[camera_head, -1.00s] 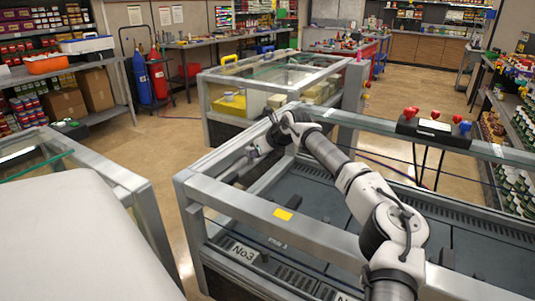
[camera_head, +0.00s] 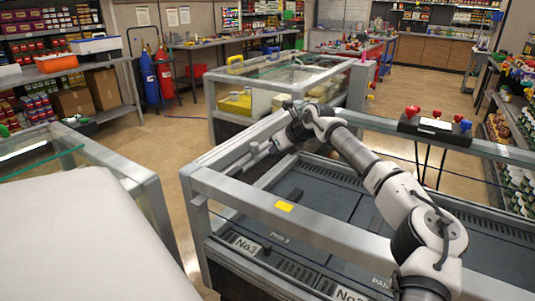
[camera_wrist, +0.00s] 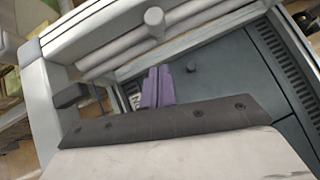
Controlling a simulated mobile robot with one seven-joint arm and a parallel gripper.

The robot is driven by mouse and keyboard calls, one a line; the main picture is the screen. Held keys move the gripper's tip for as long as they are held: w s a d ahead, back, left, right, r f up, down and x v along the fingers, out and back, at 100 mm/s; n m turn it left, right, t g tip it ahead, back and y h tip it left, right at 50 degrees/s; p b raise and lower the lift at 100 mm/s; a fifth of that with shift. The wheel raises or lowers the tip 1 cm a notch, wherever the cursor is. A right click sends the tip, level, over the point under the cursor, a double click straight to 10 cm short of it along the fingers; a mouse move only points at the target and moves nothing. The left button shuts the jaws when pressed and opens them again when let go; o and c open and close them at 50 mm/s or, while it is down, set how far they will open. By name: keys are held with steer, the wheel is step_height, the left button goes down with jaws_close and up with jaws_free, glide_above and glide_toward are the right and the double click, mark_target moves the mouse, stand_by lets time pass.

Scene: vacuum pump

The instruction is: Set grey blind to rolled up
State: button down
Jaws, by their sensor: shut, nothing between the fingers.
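The grey blind (camera_wrist: 205,20) shows in the wrist view as light grey parallel rolls along the side rail, with a round knob (camera_wrist: 154,17) sticking out. In the head view the grey blind (camera_head: 240,163) lies along the inner left end of the near glass-sided frame, gathered near the rail. My gripper (camera_wrist: 157,75) has two purple fingers closed together with nothing between them. Its tips are apart from the knob in the wrist picture; the depth gap cannot be told. In the head view my gripper (camera_head: 262,151) is near the blind and small.
The frame's grey front rail (camera_head: 310,222) with a yellow label and the dark pump deck (camera_head: 315,197) lie below my arm. A control box (camera_head: 435,130) with red and blue knobs sits on the back rail. A second case (camera_head: 230,110) stands behind.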

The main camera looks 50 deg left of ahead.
steer(key=b+v, duration=0.1)
steer(key=v, duration=0.5)
steer(key=shift+w+d, duration=0.1)
steer(key=shift+d, duration=0.05)
stand_by(0.4)
